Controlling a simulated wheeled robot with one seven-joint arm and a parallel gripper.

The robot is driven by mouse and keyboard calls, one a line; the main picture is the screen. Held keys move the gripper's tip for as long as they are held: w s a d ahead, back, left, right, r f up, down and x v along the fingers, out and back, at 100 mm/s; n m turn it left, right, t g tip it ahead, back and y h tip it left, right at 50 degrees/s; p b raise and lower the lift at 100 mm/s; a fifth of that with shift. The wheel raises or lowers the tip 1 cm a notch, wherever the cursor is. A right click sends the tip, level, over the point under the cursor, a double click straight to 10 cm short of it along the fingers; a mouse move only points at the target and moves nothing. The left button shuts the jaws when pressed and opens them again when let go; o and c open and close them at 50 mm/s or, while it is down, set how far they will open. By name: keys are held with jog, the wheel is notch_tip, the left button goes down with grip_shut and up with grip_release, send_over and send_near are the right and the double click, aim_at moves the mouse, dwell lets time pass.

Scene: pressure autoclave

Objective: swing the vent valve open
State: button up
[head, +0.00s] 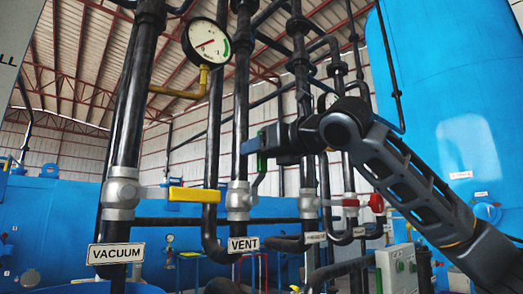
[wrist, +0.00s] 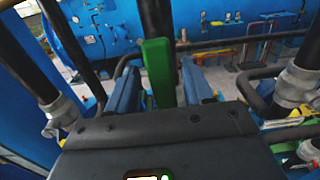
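The vent valve (head: 238,200) is a grey body on a black vertical pipe, above a sign reading VENT (head: 243,244). Its lever points up beside the pipe, and its green handle (head: 262,161) shows just under my gripper (head: 254,144). In the wrist view the green handle (wrist: 160,72) stands between the two blue fingers of my gripper (wrist: 161,84). The fingers are apart on either side of the handle, with a narrow gap visible at the right finger. The lower lever and valve body are hidden in the wrist view.
Left is the vacuum valve (head: 121,190) with a yellow handle (head: 193,195) sticking out sideways. Right is a red-handled valve (head: 376,203). A pressure gauge (head: 207,42) hangs above. Black pipes stand close on both sides of my gripper.

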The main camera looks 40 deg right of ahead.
jog(key=s+b, duration=0.1)
jog(key=s, duration=0.7)
jog(key=shift+d+b, duration=0.15)
jog(key=shift+b, duration=0.15)
jog(key=shift+w, duration=0.1)
